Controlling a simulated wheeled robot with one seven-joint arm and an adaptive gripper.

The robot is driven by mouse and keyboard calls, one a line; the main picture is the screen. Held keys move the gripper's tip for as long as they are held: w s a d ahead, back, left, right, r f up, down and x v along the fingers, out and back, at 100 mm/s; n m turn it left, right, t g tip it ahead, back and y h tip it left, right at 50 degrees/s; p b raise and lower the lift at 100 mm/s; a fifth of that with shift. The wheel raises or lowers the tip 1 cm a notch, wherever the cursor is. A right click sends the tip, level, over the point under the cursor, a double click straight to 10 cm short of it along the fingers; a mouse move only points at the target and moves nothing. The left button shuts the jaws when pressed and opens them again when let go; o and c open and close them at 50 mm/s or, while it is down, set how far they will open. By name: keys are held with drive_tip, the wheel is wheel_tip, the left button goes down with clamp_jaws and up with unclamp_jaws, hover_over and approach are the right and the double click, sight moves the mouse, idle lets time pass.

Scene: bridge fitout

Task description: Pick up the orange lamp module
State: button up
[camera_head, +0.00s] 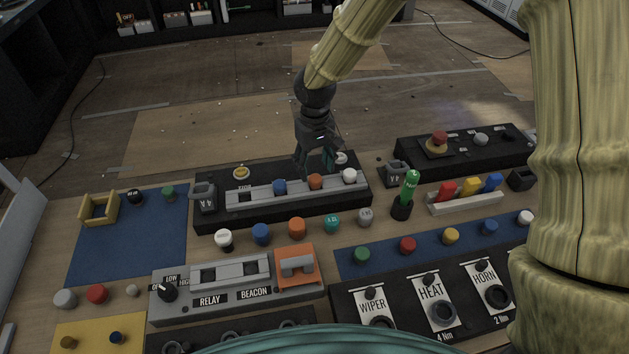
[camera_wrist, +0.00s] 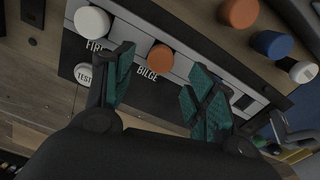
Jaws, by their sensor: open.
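An orange lamp module (camera_head: 315,181) sits in the middle of a grey rail (camera_head: 240,198) on a black panel, between a blue lamp (camera_head: 280,187) and a white lamp (camera_head: 350,176). In the wrist view the orange lamp (camera_wrist: 160,57) appears between my two teal fingers, near the BILGE label. My gripper (camera_head: 317,163) is open, pointing down just behind the orange lamp in the head view; its fingers (camera_wrist: 160,88) hold nothing. A second orange cap (camera_head: 297,228) stands on the table in front of the panel.
Near the second orange cap stand white (camera_head: 224,238), blue (camera_head: 261,233), teal (camera_head: 332,223) and grey caps. A padlock-like tag (camera_head: 202,197) is at the panel's left end. A green marker (camera_head: 410,186) stands upright in a black holder to the right.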

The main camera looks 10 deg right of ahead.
sight(315, 177)
drive_tip(key=shift+s+f+p, duration=0.1)
drive_tip(key=shift+f+p, duration=0.8)
drive_tip(key=shift+f, duration=1.65)
drive_tip(key=c, duration=1)
